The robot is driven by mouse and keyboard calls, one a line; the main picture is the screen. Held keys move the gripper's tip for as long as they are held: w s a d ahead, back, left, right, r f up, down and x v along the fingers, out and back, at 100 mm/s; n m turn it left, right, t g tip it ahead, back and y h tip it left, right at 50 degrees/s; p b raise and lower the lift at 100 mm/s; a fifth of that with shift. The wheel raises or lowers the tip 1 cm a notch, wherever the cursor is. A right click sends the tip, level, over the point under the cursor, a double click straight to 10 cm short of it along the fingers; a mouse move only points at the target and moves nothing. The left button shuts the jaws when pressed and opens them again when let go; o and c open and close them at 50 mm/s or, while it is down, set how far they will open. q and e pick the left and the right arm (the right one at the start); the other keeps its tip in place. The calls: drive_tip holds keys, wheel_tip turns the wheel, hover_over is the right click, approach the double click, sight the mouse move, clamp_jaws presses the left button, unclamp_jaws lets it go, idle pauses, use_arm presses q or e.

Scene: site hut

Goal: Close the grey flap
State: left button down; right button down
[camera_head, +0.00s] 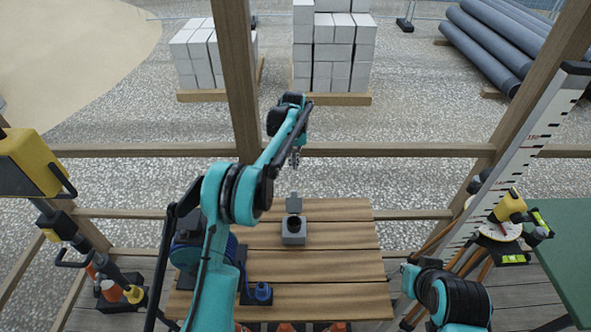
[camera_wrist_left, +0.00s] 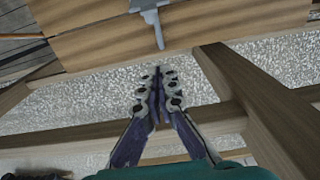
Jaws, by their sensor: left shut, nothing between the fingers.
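A small grey box (camera_head: 293,239) with a dark round opening stands on the wooden table. Its grey flap (camera_head: 294,203) stands raised at the far side of the opening. My left gripper (camera_head: 295,158) is shut and empty, above and beyond the flap in the head view, apart from it. In the left wrist view its closed fingers (camera_wrist_left: 157,75) point toward the table edge. There a grey piece (camera_wrist_left: 158,30), which looks like the flap, sticks out from the top of the picture. My right gripper is not in view; only part of my right arm shows.
The plank table (camera_head: 335,265) is mostly clear around the box. A blue object (camera_head: 262,292) lies near the front left. A wooden post (camera_head: 238,80) and rail (camera_head: 390,150) stand close to my left arm. A green surface (camera_head: 566,235) is at the right.

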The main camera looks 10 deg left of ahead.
sight(294, 201)
use_arm(q)
wheel_tip(294, 201, down, 9)
drive_tip(key=b, duration=0.1)
drive_tip(key=s, duration=0.1)
drive_tip(key=s+r, duration=0.1)
drive_tip(key=s, duration=0.1)
drive_tip(key=shift+s+d+r, duration=0.3)
drive_tip(key=shift+d, duration=0.05)
drive_tip(key=shift+s, duration=0.1)
